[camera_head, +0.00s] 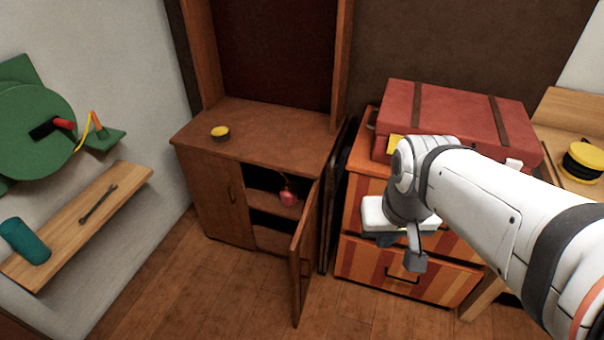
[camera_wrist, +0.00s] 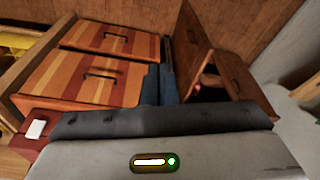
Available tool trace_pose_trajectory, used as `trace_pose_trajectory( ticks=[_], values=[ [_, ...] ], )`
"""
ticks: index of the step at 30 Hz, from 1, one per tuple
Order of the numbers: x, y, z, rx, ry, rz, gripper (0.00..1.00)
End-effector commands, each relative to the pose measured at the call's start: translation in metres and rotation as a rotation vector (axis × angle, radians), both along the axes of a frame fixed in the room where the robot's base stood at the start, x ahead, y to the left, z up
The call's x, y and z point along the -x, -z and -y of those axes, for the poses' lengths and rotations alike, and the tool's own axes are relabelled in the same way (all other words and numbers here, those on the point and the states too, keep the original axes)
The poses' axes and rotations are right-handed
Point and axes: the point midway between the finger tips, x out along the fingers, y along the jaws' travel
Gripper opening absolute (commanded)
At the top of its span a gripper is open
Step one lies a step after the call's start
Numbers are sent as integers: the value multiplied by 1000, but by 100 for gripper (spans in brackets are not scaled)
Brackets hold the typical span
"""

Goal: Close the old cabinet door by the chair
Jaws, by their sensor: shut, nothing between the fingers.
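The old brown wooden cabinet (camera_head: 255,130) stands at the back centre in the head view. Its left door (camera_head: 220,205) is shut. Its right door (camera_head: 304,258) stands wide open toward the front, showing shelves and a small red object (camera_head: 288,192). The open door also shows in the wrist view (camera_wrist: 188,48). My gripper (camera_head: 386,239) is shut and empty, in front of the drawer unit, right of the open door and apart from it.
The striped orange drawer unit (camera_head: 395,268) stands right of the cabinet, with a red suitcase (camera_head: 450,115) on top. A wall shelf (camera_head: 75,228) holds a wrench and a teal cylinder. Floor before the cabinet is clear.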

Motion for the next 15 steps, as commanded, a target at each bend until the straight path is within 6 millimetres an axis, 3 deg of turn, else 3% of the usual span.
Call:
trace_pose_trajectory(
  ticks=[5,11,15],
  values=[
    [1,60,1,-124,142,-152,0],
    [-5,157,-27,-432,457,-485,0],
    [-25,211,-43,-682,685,-709,0]
  ],
)
